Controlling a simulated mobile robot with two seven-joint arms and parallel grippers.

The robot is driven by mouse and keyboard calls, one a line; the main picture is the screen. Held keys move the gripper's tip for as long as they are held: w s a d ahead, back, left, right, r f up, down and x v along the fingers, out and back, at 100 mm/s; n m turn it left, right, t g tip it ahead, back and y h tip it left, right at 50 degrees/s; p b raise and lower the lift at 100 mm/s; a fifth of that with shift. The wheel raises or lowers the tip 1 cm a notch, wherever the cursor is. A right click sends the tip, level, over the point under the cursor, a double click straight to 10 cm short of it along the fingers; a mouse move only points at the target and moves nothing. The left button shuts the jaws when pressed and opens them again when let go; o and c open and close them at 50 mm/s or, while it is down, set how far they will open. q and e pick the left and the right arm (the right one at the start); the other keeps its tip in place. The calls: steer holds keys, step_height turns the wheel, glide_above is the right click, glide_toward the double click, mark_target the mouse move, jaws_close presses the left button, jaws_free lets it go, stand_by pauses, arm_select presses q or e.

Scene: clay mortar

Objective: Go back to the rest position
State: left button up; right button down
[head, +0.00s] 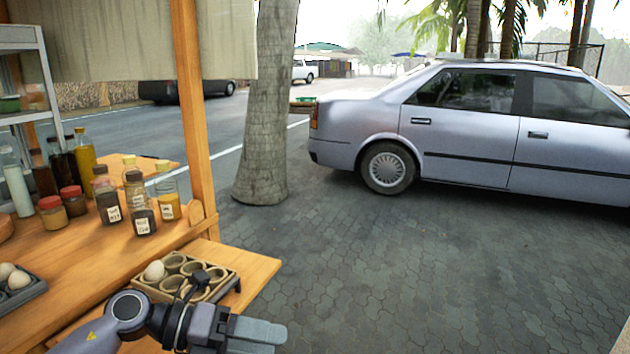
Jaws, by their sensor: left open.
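My left gripper (262,337) shows at the bottom of the head view, its arm coming in from the lower left. Its fingers point right, past the front corner of the wooden stall. The jaws are open and I see nothing held between them. The gripper is in front of an egg tray (228,288) with round cups, and the wrist hides part of the tray's near side. One pale egg (154,271) sits in the tray's left end. My right gripper is out of view.
The wooden counter (95,262) holds several bottles and jars (143,205), with a dark egg tray (22,297) at the left edge. A wooden post (192,100) rises at the counter's corner. Open paving (420,270) lies right, before a silver car (470,130) and tree trunk (265,110).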

arm_select(q)
steer(key=s+a+f+m+t+y+p, duration=0.3)
steer(key=s+a+f+m+y, duration=0.3)
steer(key=m, duration=1.1)
steer(key=s+a+f+m+t+y+p, duration=0.3)
steer(key=s+a+f+m+t+y, duration=0.3)
steer(key=s+f+m, duration=0.6)
steer(key=f+m, duration=0.1)
steer(key=m, duration=0.4)
steer(key=shift+s+m+p, duration=0.25)
steer(key=shift+m+p, duration=0.1)
steer(key=shift+m, duration=0.05)
steer(key=shift+a, duration=0.1)
